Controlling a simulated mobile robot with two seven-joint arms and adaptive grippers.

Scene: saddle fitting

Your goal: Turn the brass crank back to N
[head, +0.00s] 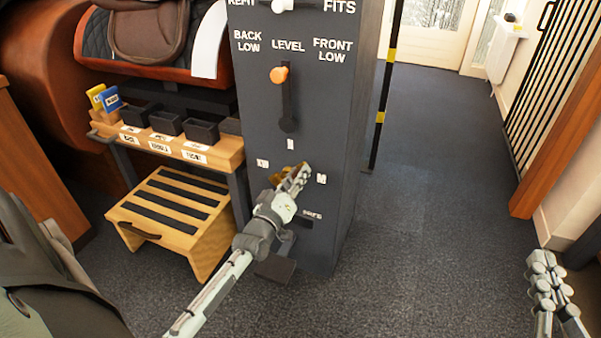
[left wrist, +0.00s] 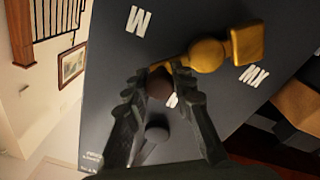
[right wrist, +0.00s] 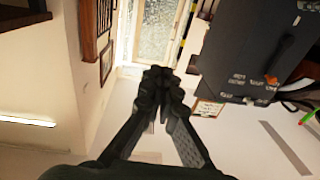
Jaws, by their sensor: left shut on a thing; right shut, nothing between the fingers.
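The brass crank (left wrist: 207,55) is on the front of a dark grey post, with a square brass block at one end and a dark brown knob (left wrist: 160,84) at the other. My left gripper (left wrist: 162,76) is shut on that knob. In the head view my left gripper (head: 302,172) covers most of the crank; a little brass (head: 280,173) shows beside it. White plates (head: 290,144) sit above, left and right of the crank; their letters are too small to read surely. My right gripper (head: 543,262) is shut and empty, low at the right, away from the post.
The post (head: 345,120) has an orange-knobbed lever (head: 279,75) in a slot above the crank. A wooden shelf with dark bins (head: 166,122) and a step stool (head: 172,208) stand left of it. A striped pole (head: 381,100) is behind. The floor to the right is clear.

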